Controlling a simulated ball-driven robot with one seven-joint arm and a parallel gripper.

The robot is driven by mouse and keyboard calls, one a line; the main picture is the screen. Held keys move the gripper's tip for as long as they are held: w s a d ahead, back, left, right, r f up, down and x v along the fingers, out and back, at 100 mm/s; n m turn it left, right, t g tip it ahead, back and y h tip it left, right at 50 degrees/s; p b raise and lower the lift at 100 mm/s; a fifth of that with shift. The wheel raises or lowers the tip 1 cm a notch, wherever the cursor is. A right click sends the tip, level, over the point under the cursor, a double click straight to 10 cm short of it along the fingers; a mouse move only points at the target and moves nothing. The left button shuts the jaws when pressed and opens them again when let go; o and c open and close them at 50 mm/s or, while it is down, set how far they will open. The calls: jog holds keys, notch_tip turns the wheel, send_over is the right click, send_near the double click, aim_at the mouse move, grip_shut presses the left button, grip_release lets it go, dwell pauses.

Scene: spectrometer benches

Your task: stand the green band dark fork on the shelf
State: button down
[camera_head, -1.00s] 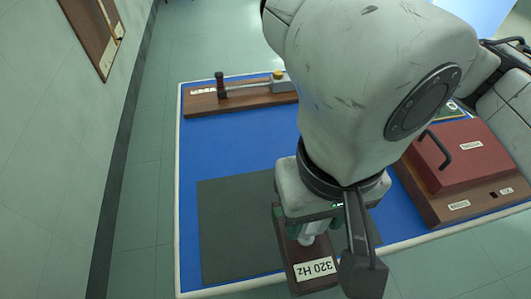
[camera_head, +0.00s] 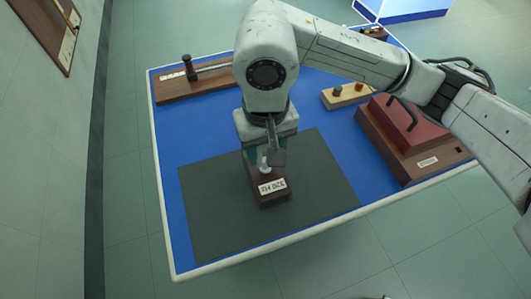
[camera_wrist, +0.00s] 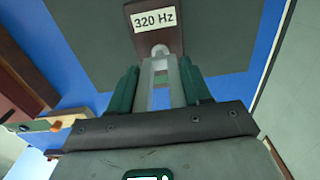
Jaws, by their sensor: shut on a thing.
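The tuning fork (camera_wrist: 165,88) has pale metal prongs and stands on a dark wooden box (camera_head: 269,188) labelled "320 Hz". My gripper (camera_head: 262,158) points down and is shut on the fork's prongs. The green fingers (camera_wrist: 160,70) flank the prongs in the wrist view, with the labelled box (camera_wrist: 146,42) beyond them. The box is over the dark grey mat (camera_head: 225,225); I cannot tell whether it touches the mat. No shelf is clearly visible.
The mat lies on a blue bench top (camera_head: 170,150) with a pale rim. A wooden stand with a rod (camera_head: 190,85) is at the back left. A red-lidded box (camera_head: 415,130) is at the right. A small block with knobs (camera_head: 345,95) is behind it. A brown board (camera_head: 45,30) hangs on the left wall.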

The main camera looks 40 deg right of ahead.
jog(key=shift+f+p, duration=0.45)
jog(key=shift+f, duration=1.1)
jog(key=shift+f+b, duration=0.2)
jog(key=shift+b, duration=0.15)
jog(key=c, duration=0.6)
grip_release()
jog(key=shift+r, duration=0.1)
jog(key=shift+o, duration=0.2)
